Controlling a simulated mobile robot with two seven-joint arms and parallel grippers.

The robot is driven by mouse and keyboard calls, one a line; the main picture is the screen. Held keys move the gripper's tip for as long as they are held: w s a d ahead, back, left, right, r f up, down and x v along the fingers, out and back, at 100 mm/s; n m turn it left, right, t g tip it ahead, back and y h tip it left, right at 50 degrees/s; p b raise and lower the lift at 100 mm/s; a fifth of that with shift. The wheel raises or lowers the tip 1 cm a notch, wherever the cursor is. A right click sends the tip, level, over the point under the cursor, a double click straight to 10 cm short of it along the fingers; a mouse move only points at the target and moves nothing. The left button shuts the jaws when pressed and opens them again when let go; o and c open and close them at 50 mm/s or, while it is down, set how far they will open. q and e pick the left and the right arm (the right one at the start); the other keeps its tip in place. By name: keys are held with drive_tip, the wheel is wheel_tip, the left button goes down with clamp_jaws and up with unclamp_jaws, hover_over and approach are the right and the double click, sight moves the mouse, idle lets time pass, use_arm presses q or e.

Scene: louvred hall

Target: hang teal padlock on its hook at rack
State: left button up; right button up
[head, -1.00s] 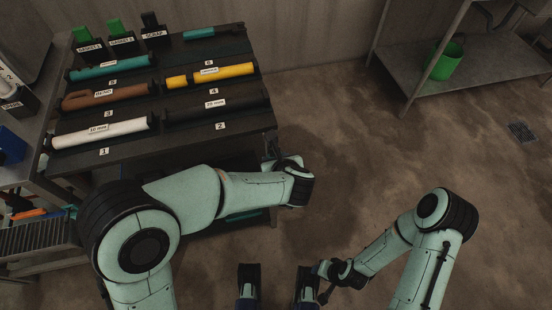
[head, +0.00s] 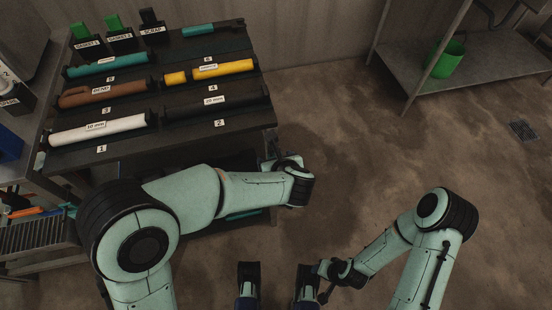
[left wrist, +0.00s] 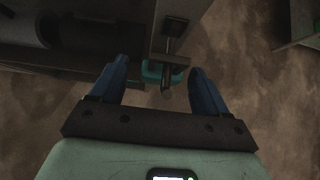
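My left gripper (left wrist: 158,68) is open in the left wrist view, its two blue fingers wide apart. Between them is a dark upright bracket with a short metal peg (left wrist: 168,84), which looks like the hook. A teal piece (left wrist: 151,72), likely the padlock, shows beside and behind the peg; neither finger visibly touches it. I cannot tell whether its shackle is around the peg. In the head view my left wrist is at the near right corner of the rack (head: 190,143), and the forearm hides most of that spot.
The rack top holds labelled tubes: white (head: 97,128), black (head: 210,106), brown (head: 95,95), yellow (head: 222,71) and teal ones. Bins (head: 118,38) stand behind. A metal shelf (head: 490,75) with a green bucket (head: 448,60) is at the right. The floor between is clear.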

use_arm(q)
drive_tip(key=s+d+r+p, duration=0.1)
drive_tip(key=s+d+r, duration=0.1)
drive_tip(key=s, duration=0.4)
drive_tip(key=shift+r+p, duration=0.3)
drive_tip(key=shift+r, duration=0.05)
use_arm(e)
drive_tip(key=shift+r, duration=0.9)
use_arm(q)
drive_tip(key=p+v, duration=0.3)
drive_tip(key=v, duration=1)
drive_tip(key=shift+s+r, duration=0.15)
drive_tip(key=shift+s, duration=0.05)
use_arm(e)
drive_tip(key=s+a+r+g, duration=0.1)
drive_tip(key=s+a+r, duration=0.1)
drive_tip(key=s, duration=0.3)
drive_tip(key=shift+r+g+y, duration=0.3)
drive_tip(key=shift+r, duration=0.4)
use_arm(q)
drive_tip(key=shift+w, duration=0.1)
